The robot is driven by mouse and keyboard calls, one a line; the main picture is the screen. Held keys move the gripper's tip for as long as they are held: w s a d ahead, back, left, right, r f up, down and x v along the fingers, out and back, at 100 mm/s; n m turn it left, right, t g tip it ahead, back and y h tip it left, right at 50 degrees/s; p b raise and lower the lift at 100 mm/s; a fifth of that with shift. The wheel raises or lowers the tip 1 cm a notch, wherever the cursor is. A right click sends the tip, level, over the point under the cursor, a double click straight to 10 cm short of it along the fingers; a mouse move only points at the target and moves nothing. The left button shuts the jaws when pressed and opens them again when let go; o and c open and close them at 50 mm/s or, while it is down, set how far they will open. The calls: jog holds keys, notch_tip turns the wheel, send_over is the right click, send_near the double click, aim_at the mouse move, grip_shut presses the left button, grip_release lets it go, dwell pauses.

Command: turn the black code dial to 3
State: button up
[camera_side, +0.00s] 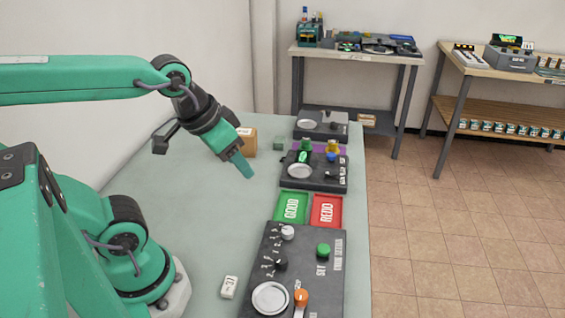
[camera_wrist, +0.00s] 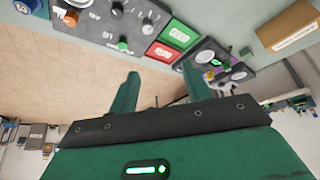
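The black code dial (camera_side: 281,264) sits on the dark control panel (camera_side: 325,285) at the front of the table, with small white marks to its left. Its pointer setting is too small to read. In the wrist view the dial (camera_wrist: 117,9) shows at the top edge, partly cut off. My gripper (camera_side: 243,168) is in the air above the table, behind and left of the panel, well apart from the dial. In the wrist view my gripper (camera_wrist: 160,70) has its two green fingers spread with nothing between them.
The panel also bears a pale knob (camera_side: 287,232), a green button (camera_side: 323,250), an orange-topped lever (camera_side: 301,297) and a round plate (camera_side: 270,299). Behind it lie a green tray (camera_side: 291,207) and a red tray (camera_side: 327,210). A white tag (camera_side: 229,287) lies left of the panel.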

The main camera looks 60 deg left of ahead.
jog(key=w+d+f+n+g, duration=0.2)
jog(key=w+d+f+g, duration=0.1)
jog(key=d+f, duration=0.25)
jog(key=n+g, duration=0.2)
send_over(281, 259)
jog(key=shift+f, duration=3.8)
jog(key=shift+f, duration=0.15)
jog(key=shift+f, duration=3.75)
jog(key=c, duration=1)
